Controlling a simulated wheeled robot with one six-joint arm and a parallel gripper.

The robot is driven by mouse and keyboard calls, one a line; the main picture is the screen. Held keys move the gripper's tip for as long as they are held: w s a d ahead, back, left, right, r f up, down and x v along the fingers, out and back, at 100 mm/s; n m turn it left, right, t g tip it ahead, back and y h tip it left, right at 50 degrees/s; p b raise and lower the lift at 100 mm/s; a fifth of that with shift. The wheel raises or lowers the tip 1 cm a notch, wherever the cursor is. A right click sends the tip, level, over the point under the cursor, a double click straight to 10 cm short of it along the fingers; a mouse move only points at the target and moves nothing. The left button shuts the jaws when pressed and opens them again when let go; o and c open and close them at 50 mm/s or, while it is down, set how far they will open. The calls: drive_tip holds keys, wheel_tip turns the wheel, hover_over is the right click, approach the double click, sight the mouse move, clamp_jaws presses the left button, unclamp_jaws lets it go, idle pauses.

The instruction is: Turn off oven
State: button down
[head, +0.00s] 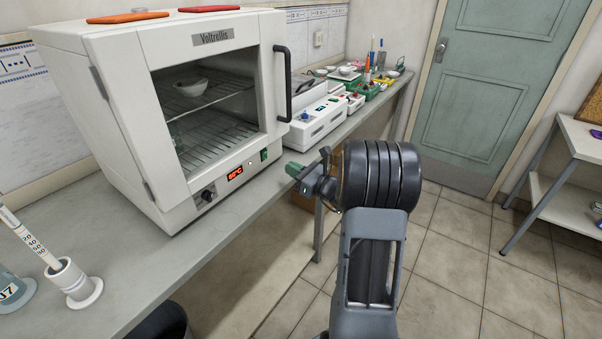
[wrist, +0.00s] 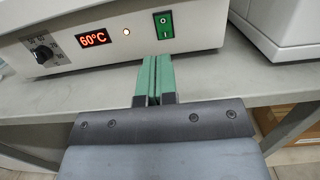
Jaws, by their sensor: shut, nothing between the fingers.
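The white oven (head: 110,95) stands on the bench with its glass door shut and a white bowl (head: 190,87) on a rack inside. In the wrist view its front panel (wrist: 60,57) has a dial (wrist: 43,52), a lit red display (wrist: 93,40) reading 60°C, a small lit lamp (wrist: 126,31) and a green rocker switch (wrist: 164,25). The switch also shows in the head view (head: 264,155). My gripper (head: 290,168) is shut and empty. In the wrist view its green fingertips (wrist: 157,60) point at the panel just below the switch; I cannot tell whether they touch it.
A white bench instrument (head: 318,122) stands right of the oven, with several small items beyond it. A measuring cylinder (head: 60,265) stands at the bench's left front. The bench top (head: 215,225) before the oven is clear. A white shelf unit (head: 570,185) stands far right.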

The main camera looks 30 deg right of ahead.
sight(265, 153)
drive_tip(key=x, duration=0.8)
drive_tip(key=shift+w+a, duration=0.1)
drive_tip(key=shift+w, duration=0.2)
drive_tip(key=shift+r+p, duration=0.1)
drive_tip(key=shift+p, duration=0.25)
